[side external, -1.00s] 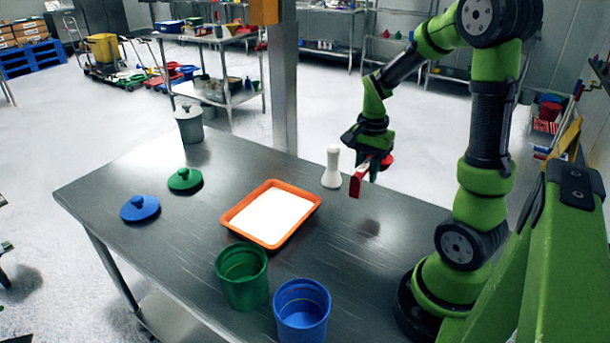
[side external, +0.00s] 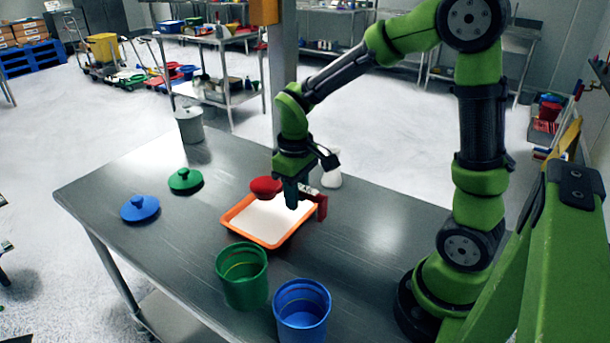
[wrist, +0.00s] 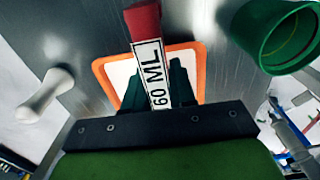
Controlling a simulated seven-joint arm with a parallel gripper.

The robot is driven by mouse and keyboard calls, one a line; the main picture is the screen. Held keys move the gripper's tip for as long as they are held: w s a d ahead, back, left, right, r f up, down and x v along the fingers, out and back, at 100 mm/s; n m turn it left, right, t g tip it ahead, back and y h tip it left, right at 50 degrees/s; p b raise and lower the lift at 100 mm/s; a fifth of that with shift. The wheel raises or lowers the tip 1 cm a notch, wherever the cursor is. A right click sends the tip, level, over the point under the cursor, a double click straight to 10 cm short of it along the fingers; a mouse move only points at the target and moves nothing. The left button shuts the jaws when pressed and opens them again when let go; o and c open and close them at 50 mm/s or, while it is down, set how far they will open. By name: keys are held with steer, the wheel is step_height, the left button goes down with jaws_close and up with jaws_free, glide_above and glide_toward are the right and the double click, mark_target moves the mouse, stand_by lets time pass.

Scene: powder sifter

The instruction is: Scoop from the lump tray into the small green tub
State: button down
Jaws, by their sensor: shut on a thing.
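My gripper (side external: 292,190) is shut on the handle of a red scoop (side external: 265,187), above the orange tray. The red bowl is on the left of the gripper and the handle end on the right. In the wrist view the scoop's handle (wrist: 150,60) shows a "60 ML" label, and the bowl is hidden. The orange tray (side external: 265,244) holds white material; lumps cannot be made out. The green tub (side external: 243,285) stands open in front of the tray; it also shows at the upper right of the wrist view (wrist: 287,40).
An open blue tub (side external: 302,310) stands right of the green tub. A green lid (side external: 185,181) and a blue lid (side external: 140,208) lie at the left. A grey lidded container (side external: 189,125) stands at the back corner. A white flask-like object (side external: 332,172) stands behind the tray.

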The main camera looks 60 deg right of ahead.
steer(key=shift+f, duration=0.1)
steer(key=shift+f, duration=4.7)
steer(key=shift+d, duration=3)
steer(key=shift+a, duration=1.95)
steer(key=shift+a+r, duration=0.15)
steer(key=shift+r, duration=0.05)
step_height(320, 180, up, 7)
steer(key=shift+f, duration=0.1)
steer(key=shift+d+f+y, duration=0.1)
steer(key=shift+d+y, duration=0.25)
steer(key=shift+y, duration=0.65)
steer(key=shift+d+f+y, duration=0.1)
steer(key=shift+d+y, duration=0.3)
steer(key=shift+y, duration=0.6)
steer(key=shift+d+f+y, duration=0.1)
steer(key=shift+d+y, duration=0.25)
steer(key=shift+y, duration=0.65)
